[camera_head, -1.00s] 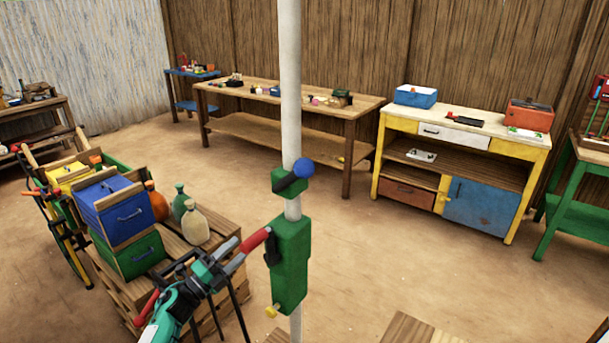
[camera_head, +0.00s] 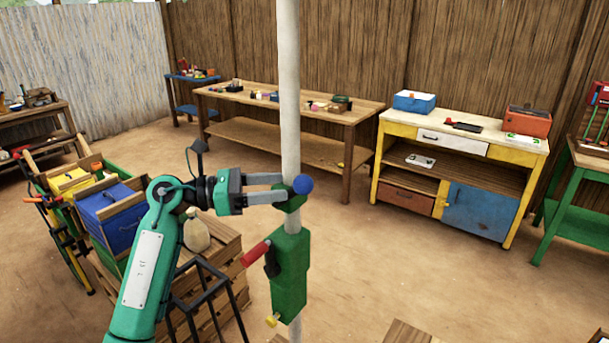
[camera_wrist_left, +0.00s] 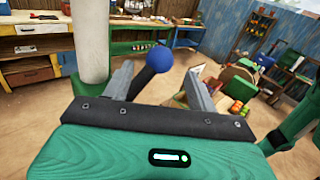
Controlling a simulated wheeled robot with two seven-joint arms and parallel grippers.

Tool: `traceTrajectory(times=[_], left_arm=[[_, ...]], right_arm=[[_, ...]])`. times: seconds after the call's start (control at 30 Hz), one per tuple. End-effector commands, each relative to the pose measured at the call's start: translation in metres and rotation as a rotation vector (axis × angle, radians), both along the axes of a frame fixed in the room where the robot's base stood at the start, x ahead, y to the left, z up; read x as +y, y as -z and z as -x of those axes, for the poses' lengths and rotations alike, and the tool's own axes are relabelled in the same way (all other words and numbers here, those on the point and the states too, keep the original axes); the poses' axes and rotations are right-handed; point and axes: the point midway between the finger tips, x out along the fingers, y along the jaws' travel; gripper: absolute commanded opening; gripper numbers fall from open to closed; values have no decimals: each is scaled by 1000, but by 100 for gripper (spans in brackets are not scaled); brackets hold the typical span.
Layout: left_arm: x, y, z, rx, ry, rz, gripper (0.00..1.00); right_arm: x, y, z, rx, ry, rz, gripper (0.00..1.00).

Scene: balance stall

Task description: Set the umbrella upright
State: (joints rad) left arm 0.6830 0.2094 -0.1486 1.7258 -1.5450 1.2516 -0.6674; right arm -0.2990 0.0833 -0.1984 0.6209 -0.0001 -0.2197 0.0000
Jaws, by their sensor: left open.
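A white pole (camera_head: 290,90), likely the umbrella's, stands about vertical in the head view. Its canopy is out of view. A small green collar (camera_head: 287,202) on it carries a lever with a blue ball knob (camera_head: 303,184). A larger green housing (camera_head: 291,275) below has a red-gripped handle (camera_head: 256,253). My left gripper (camera_head: 288,188) is open at the collar, just left of the blue knob. In the left wrist view, its fingers (camera_wrist_left: 160,72) stand either side of the black lever and blue knob (camera_wrist_left: 160,58). Contact cannot be told. My right gripper is not in view.
Wooden crates (camera_head: 215,280) with a pale bottle (camera_head: 197,233) and a blue box (camera_head: 108,215) stand at left. A long wooden table (camera_head: 290,95) and a yellow cabinet (camera_head: 381,190) line the back wall. The floor between is clear.

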Motion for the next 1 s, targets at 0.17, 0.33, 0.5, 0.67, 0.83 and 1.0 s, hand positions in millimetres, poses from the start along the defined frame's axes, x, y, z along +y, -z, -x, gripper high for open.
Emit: traceTrajectory(times=[0.17, 0.33, 0.5, 0.67, 0.83, 1.0], left_arm=[[-34, -4, -7, 3, 3, 4, 58], [-55, -2, -12, 3, 2, 3, 58], [-65, -1, -14, 2, 1, 2, 58], [-67, 0, -14, 1, 0, 1, 58], [-67, 0, -14, 2, 0, 1, 53], [-67, 0, -14, 2, 0, 1, 19]], right_arm=[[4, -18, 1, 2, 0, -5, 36], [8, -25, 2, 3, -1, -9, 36], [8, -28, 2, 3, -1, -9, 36], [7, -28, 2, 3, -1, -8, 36], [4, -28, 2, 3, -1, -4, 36], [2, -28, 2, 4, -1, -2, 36]])
